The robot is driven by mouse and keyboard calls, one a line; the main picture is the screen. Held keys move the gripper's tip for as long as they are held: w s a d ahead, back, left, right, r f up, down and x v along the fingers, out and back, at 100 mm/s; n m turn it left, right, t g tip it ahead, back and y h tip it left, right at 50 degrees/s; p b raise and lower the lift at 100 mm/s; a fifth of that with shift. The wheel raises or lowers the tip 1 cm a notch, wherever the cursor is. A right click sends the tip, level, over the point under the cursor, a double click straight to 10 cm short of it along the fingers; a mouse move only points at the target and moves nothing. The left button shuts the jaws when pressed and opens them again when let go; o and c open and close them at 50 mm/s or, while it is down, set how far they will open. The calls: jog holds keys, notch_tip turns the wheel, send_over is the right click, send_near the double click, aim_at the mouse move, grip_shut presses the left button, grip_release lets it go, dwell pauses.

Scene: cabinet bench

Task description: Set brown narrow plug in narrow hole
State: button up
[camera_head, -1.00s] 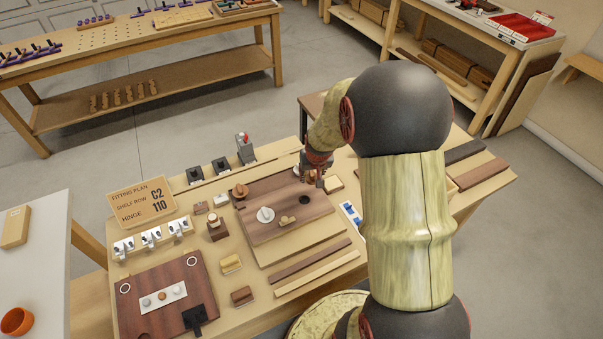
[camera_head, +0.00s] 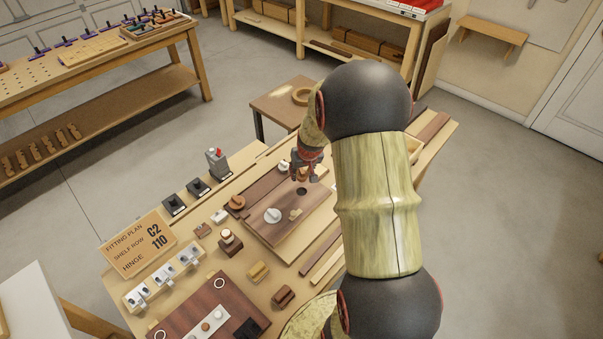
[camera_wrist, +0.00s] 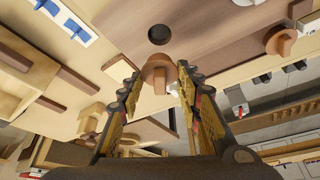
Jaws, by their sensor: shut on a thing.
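My gripper (camera_head: 305,177) is over the far part of the dark brown board (camera_head: 262,228). In the wrist view its two fingers (camera_wrist: 158,92) are closed around an orange-brown plug (camera_wrist: 158,73) with a raised grip. A round dark hole (camera_wrist: 159,34) lies in the board just beyond the held plug. The hole also shows in the head view (camera_head: 301,191), right below the gripper. The plug is apart from the hole in the wrist picture; its height above the board is hard to tell. In the head view the fingers hide the held plug.
Wooden strips (camera_head: 326,266) lie to the right. A fitting plan sign (camera_head: 139,246) stands at left.

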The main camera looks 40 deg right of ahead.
jog(key=shift+a+f, duration=0.15)
jog(key=shift+f, duration=0.05)
jog(key=shift+f+b, duration=1.45)
jog(key=shift+f, duration=0.6)
jog(key=shift+f+b, duration=0.85)
jog(key=shift+f, duration=0.1)
jog(key=shift+f+b, duration=0.75)
jog(key=shift+b, duration=0.15)
dwell(0.3)
jog(key=o, duration=0.9)
jog(key=shift+o, duration=0.6)
jog(key=o, duration=0.3)
jog(key=shift+r, duration=0.15)
